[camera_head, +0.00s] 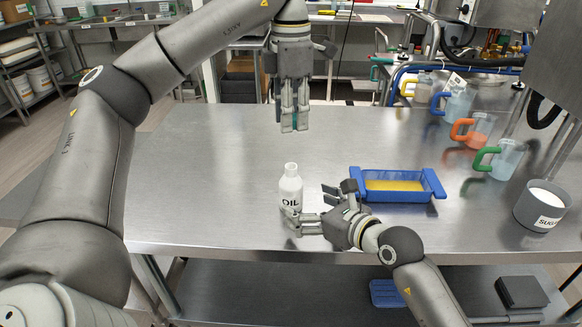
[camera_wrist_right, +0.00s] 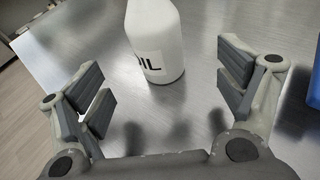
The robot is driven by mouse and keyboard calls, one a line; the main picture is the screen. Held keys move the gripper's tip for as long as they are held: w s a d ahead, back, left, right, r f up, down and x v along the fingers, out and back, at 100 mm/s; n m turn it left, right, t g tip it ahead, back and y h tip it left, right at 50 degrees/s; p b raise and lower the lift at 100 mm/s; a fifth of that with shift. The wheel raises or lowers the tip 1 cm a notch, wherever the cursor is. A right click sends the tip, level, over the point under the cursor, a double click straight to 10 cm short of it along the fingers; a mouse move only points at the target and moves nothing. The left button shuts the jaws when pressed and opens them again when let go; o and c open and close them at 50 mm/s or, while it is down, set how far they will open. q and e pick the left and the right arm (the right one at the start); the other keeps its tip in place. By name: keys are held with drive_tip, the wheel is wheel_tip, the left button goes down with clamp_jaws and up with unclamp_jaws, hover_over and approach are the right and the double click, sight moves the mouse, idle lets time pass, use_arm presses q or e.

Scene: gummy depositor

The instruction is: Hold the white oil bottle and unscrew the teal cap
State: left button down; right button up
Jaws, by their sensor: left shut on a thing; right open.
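The white oil bottle (camera_head: 291,186) stands upright on the steel table, its narrow neck bare on top. It also shows in the right wrist view (camera_wrist_right: 155,42), centred ahead of the spread fingers. My right gripper (camera_head: 311,207) is open beside the bottle, low near the table, with one finger passing in front of the bottle's lower part in the head view. My left gripper (camera_head: 288,124) points down above and behind the bottle in the picture, shut on the teal cap (camera_head: 294,117).
A blue tray (camera_head: 437,184) with yellow contents lies right of the bottle, close to my right gripper. Jugs with coloured handles (camera_head: 506,160) and a grey sugar tub (camera_head: 528,216) stand farther right. The table's left part is clear.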

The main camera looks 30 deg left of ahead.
drive_tip(key=v, duration=0.6)
drive_tip(key=shift+s+d, duration=0.1)
drive_tip(key=shift+d, duration=0.1)
drive_tip(key=shift+r, duration=0.1)
